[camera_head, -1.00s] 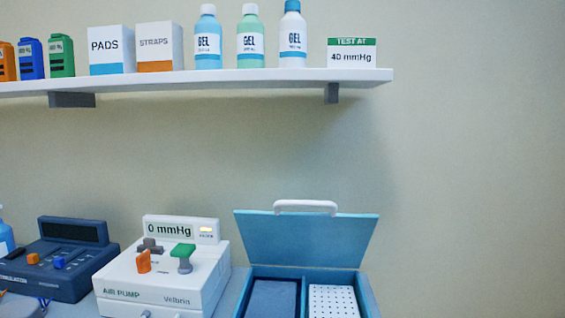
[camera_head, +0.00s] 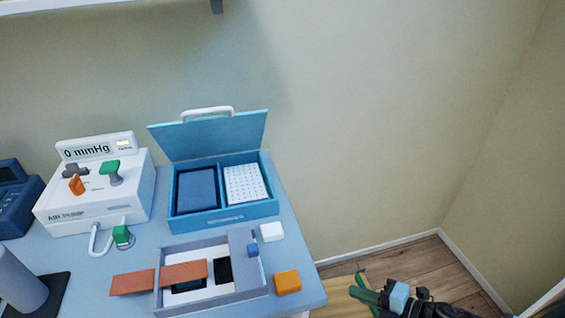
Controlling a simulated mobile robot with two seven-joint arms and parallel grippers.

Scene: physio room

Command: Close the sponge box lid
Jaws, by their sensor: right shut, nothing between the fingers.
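The sponge box (camera_head: 223,217) is blue and stands toward the back right of the table. Its lid (camera_head: 212,138) is open, tilted up and back toward the wall, with a white handle (camera_head: 207,112) along its top edge. Inside are two compartments: a dark blue sponge (camera_head: 196,190) in the left one and a white dotted piece (camera_head: 244,184) in the right one. My right gripper (camera_head: 358,287) is at the bottom right, off the table's right side, well apart from the box. It is shut and empty. My left gripper is not in view.
The white air pump (camera_head: 95,205) stands left of the box. A grey tray (camera_head: 212,299) with reddish-brown strips lies in front. A white block (camera_head: 271,232) and an orange block (camera_head: 287,281) sit near the table's right edge.

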